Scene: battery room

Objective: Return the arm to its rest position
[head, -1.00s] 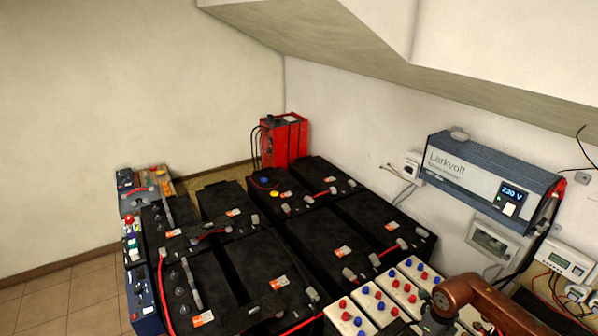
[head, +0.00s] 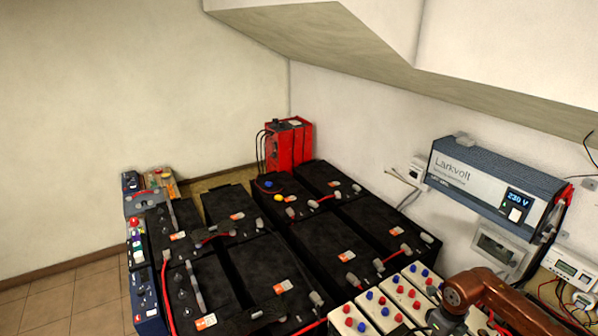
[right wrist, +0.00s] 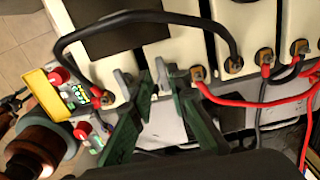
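My right arm (head: 480,291), copper-brown, comes in at the lower right of the head view, over the edge of the pale batteries. Its gripper is out of that view. In the right wrist view my right gripper (right wrist: 153,80) shows two dark green fingers with a gap between the tips and nothing held. The fingers point towards the pale batteries (right wrist: 180,58) and a black cable (right wrist: 150,17); whether they touch anything is not clear. My left gripper is not in the head view, and I cannot identify it in the wrist view.
Large black batteries (head: 262,262) fill the middle. A red unit (head: 288,146) stands behind them. The Larkvolt inverter (head: 492,184) hangs on the right wall. Red cables (right wrist: 250,102) run close to the right gripper. Bare floor (head: 70,305) shows at the lower left.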

